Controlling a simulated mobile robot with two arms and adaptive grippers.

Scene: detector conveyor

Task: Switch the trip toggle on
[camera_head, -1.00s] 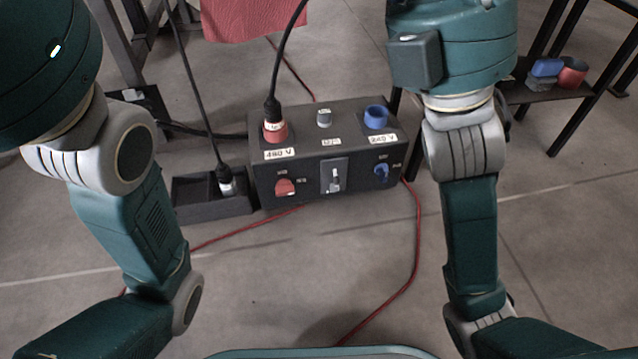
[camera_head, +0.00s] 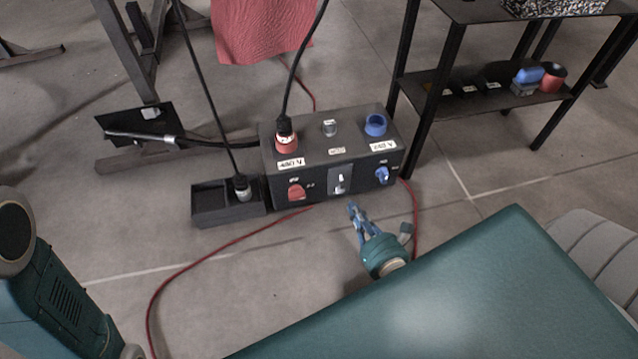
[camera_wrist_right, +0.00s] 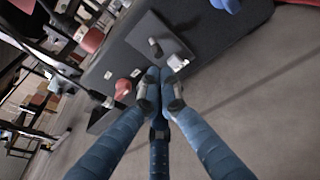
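The dark control box (camera_head: 318,196) stands on the floor. The trip toggle (camera_head: 339,187) is a small light lever on a grey plate in the middle of its front face. In the right wrist view the plate (camera_wrist_right: 176,39) carries the stubby toggle (camera_wrist_right: 155,46), tilted in the picture. My right gripper (camera_head: 353,209) is just in front of the box, below and slightly right of the toggle. In the right wrist view its blue fingertips (camera_wrist_right: 162,76) are together with nothing visible between them, apart from the toggle. My left gripper is out of view.
A red knob (camera_head: 296,192) and a blue knob (camera_head: 382,175) flank the toggle. A black cable runs into the red 480 V socket (camera_head: 287,146); the blue 240 V socket (camera_head: 375,125) is empty. A small bin (camera_head: 228,213) adjoins the box at left. A red cable crosses the floor.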

